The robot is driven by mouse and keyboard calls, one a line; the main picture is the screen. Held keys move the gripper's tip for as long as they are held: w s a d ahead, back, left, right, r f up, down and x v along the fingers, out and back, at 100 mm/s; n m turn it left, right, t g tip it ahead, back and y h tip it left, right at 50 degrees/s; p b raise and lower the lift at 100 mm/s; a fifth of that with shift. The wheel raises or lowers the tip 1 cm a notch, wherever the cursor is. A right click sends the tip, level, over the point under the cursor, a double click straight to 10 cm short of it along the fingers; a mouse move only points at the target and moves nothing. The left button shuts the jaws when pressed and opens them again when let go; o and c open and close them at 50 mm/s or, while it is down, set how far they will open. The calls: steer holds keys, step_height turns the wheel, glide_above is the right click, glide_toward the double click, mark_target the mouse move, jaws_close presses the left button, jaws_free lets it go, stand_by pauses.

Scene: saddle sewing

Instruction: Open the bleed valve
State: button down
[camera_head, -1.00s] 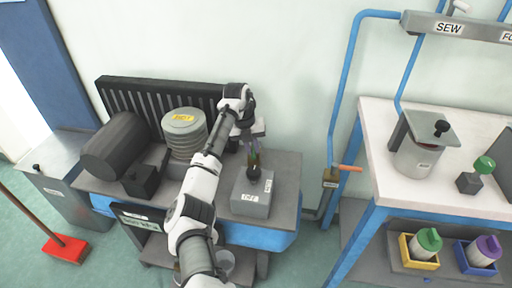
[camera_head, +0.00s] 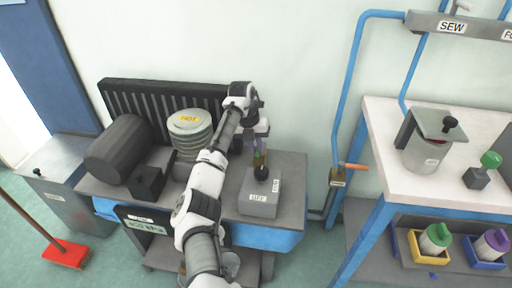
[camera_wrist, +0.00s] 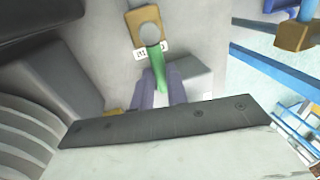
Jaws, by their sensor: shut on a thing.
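The bleed valve shows in the wrist view as a tan body (camera_wrist: 149,24) with a round grey centre and a green lever (camera_wrist: 158,70). My gripper (camera_wrist: 157,90) has its two purple fingers shut around the lever's lower part. In the head view my gripper (camera_head: 259,152) is at the back of the grey bench (camera_head: 291,172), just behind a black ball knob. A bit of green shows between the fingers there, but the valve body is mostly hidden. A small label beside the valve is partly covered by the lever.
A grey switch box (camera_head: 258,197) marked OFF, with a black ball knob (camera_head: 261,172), stands close in front of my gripper. A ribbed cylinder (camera_head: 190,137) marked HOT is to the left. A pipe valve with an orange handle (camera_head: 353,166) is to the right.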

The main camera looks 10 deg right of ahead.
steer(key=shift+w+r, duration=0.1)
steer(key=shift+r, duration=0.05)
steer(key=c, duration=1.4)
jaws_free()
steer(key=r, duration=0.4)
steer(key=a+r, duration=0.1)
steer(key=r, duration=0.4)
steer(key=w+a+r, duration=0.1)
steer(key=r, duration=0.3)
steer(key=shift+a+r, duration=0.2)
steer(key=shift+a, duration=0.05)
